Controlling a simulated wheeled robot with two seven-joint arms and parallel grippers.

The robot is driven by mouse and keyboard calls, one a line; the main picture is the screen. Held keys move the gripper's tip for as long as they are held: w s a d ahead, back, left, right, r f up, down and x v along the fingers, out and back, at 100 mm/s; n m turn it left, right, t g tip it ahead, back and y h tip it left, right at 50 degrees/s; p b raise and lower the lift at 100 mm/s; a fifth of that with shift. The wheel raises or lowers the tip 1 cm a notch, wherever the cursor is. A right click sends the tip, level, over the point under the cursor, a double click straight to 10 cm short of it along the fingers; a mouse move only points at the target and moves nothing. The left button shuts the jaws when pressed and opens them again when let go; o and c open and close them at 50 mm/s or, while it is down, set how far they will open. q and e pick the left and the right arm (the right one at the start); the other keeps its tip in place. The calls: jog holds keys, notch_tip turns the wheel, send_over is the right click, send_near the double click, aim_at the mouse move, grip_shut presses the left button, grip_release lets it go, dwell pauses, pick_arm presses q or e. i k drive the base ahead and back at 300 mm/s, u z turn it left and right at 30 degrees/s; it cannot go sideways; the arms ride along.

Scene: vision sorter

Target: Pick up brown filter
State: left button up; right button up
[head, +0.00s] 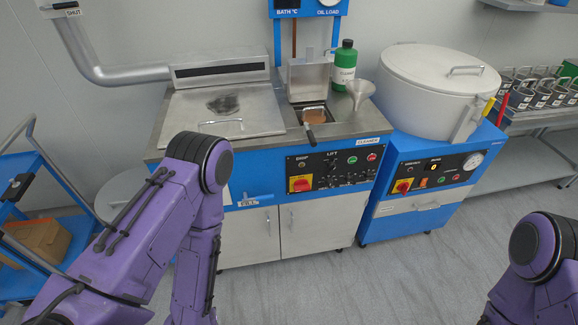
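No clearly separate brown filter can be made out. A small brown patch (315,117) shows inside the open well of the steel-topped cleaner machine (352,122); I cannot tell whether it is a filter or liquid. A basket handle with a dark grip (311,135) sticks out over the front of this well. The well's small lid (309,78) stands raised behind it. My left arm is bent in front of the machine at the left, and my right arm shows at the lower right. Neither gripper is in view.
A closed larger lid (222,108) lies left of the well. A green bottle (344,65) and a metal funnel (360,92) stand behind right. A white round drum (438,85) sits on the blue unit. Several dark baskets (520,97) stand on the right shelf. A cardboard box (40,238) is on the left cart.

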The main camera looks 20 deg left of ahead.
aim_at(312, 117)
jog(key=z, duration=2.85)
jog(key=k, duration=2.45)
jog(key=u, duration=2.35)
